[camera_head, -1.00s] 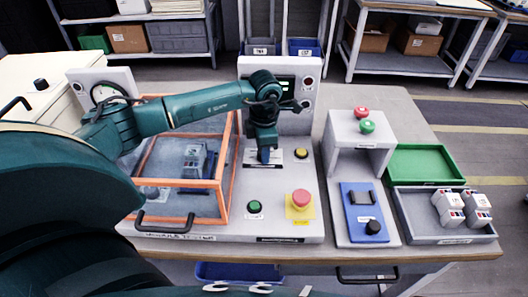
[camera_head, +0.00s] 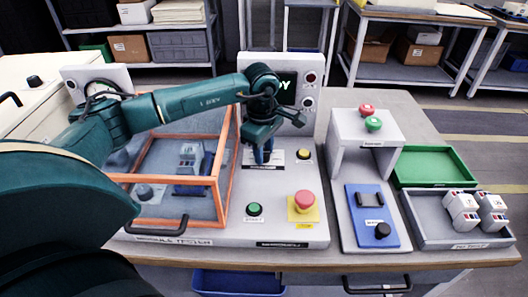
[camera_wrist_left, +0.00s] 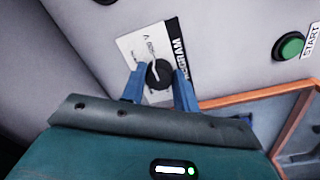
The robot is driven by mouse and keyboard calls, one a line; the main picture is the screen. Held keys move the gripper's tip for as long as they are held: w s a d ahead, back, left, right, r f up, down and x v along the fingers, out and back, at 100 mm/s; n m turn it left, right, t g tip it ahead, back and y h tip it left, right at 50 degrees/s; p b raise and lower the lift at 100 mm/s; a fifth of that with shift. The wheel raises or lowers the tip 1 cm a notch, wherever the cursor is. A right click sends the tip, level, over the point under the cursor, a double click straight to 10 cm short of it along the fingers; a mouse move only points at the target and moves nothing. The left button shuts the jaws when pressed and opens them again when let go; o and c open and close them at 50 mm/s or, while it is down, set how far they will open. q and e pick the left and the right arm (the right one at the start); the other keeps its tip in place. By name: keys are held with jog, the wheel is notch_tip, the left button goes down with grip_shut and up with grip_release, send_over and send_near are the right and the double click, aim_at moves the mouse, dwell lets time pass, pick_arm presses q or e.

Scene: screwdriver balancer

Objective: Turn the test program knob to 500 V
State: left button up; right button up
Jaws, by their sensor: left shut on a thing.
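The test program knob (camera_wrist_left: 160,73) is black and round with a pale pointer line. It sits on a white label plate (camera_wrist_left: 132,44) printed with PROGRAM. In the left wrist view the pointer is toward the scale print, which is too small to read, so I cannot tell the setting. My left gripper (camera_wrist_left: 158,82) has a blue finger on either side of the knob and is shut on it. In the head view the left gripper (camera_head: 263,156) points down at the tester panel (camera_head: 285,228) and hides the knob. My right gripper is not in view.
Left of the knob stands an orange-framed clear cover (camera_head: 216,185). A green START button (camera_head: 254,209), red stop button (camera_head: 305,201) and yellow button (camera_head: 304,155) are on the panel.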

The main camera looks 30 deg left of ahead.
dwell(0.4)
pick_arm(q)
jog(key=o, duration=1)
jog(key=shift+r, duration=0.1)
jog(key=r, duration=1.3)
jog(key=shift+s, duration=0.35)
jog(key=shift+f, duration=0.1)
